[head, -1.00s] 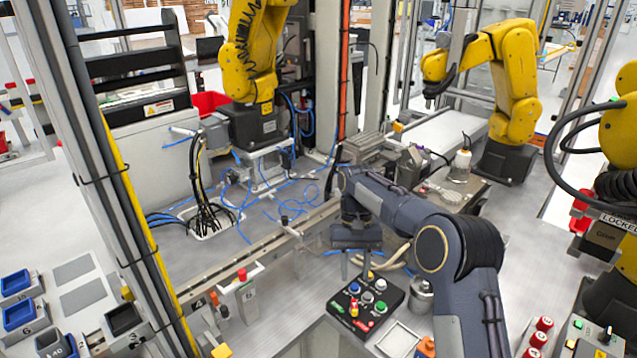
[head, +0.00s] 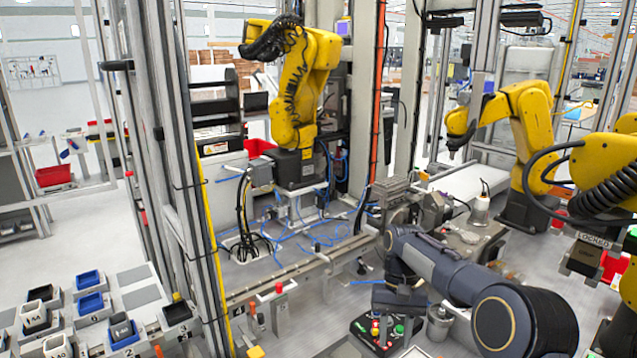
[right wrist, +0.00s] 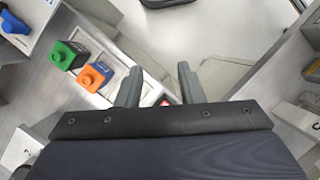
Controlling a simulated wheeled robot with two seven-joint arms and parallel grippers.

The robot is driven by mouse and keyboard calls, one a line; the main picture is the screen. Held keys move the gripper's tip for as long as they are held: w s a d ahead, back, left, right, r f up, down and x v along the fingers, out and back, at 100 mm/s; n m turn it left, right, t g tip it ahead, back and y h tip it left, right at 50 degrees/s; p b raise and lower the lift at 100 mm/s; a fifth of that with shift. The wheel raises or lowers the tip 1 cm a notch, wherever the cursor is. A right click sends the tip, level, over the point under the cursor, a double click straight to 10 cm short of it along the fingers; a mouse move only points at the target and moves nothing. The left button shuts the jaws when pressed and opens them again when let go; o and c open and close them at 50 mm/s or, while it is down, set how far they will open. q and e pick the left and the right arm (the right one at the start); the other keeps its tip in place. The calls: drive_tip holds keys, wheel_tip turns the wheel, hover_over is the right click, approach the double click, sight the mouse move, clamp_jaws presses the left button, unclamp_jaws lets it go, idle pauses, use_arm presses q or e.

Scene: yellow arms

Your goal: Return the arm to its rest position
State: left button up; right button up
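My right arm (head: 445,270) reaches in from the lower right of the head view. Its gripper (head: 384,326) points down over a black button panel (head: 362,332) with coloured buttons. In the right wrist view, the two grey fingers of the gripper (right wrist: 160,86) stand apart with a gap between them, and nothing is held. My left arm and gripper are not in view.
Green (right wrist: 63,55) and orange (right wrist: 95,77) blocks lie left of the fingers in the wrist view. A large yellow arm (head: 300,85) stands behind the bench, and others stand at the right. Blue bins (head: 90,303) sit at lower left. A vertical frame post (head: 175,150) rises left of the bench.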

drive_tip(key=s+d+r+t+y, duration=0.1)
drive_tip(key=s+d+r+t, duration=0.2)
drive_tip(key=s+r, duration=0.35)
drive_tip(key=s+d+r+t+y, duration=0.15)
drive_tip(key=s+d+r, duration=0.25)
drive_tip(key=s, duration=0.6)
drive_tip(key=s+a+f+t, duration=0.1)
drive_tip(key=s+f+t, duration=0.1)
drive_tip(key=s, duration=0.5)
drive_tip(key=s+a+f+t, duration=0.1)
drive_tip(key=s+f+t, duration=0.2)
drive_tip(key=s, duration=0.4)
drive_tip(key=shift+s+a, duration=0.25)
drive_tip(key=shift+a, duration=0.1)
drive_tip(key=shift+y, duration=0.25)
